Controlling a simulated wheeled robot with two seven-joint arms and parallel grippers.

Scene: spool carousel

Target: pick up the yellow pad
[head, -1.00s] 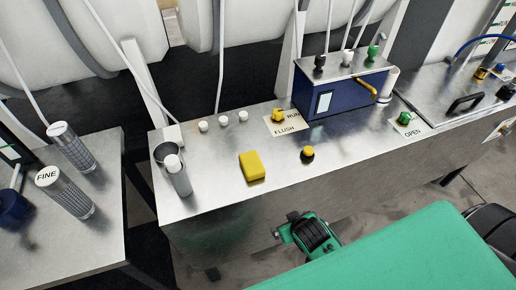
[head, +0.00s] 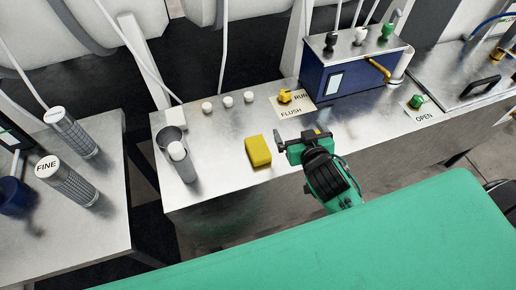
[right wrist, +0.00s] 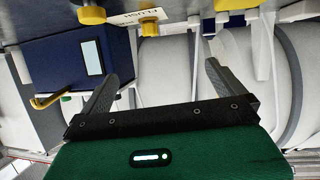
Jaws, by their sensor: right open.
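The yellow pad (head: 258,151) lies on the steel bench top (head: 222,178) in the head view, right of a grey bottle with a white cap. My right gripper (head: 279,139) is just right of the pad, over the front part of the bench, apart from the pad as far as I can tell. In the right wrist view the right gripper (right wrist: 160,85) has its two grey fingers spread wide with nothing between them. The pad cannot be made out for sure in that view. My left gripper is not in view.
A grey bottle (head: 183,164) and a cup (head: 170,140) stand left of the pad. Behind are white knobs (head: 228,102) and a yellow valve on the FLUSH/RUN plate (head: 292,107). A blue box (head: 345,75) stands back right. Bench around the pad's left and front is clear.

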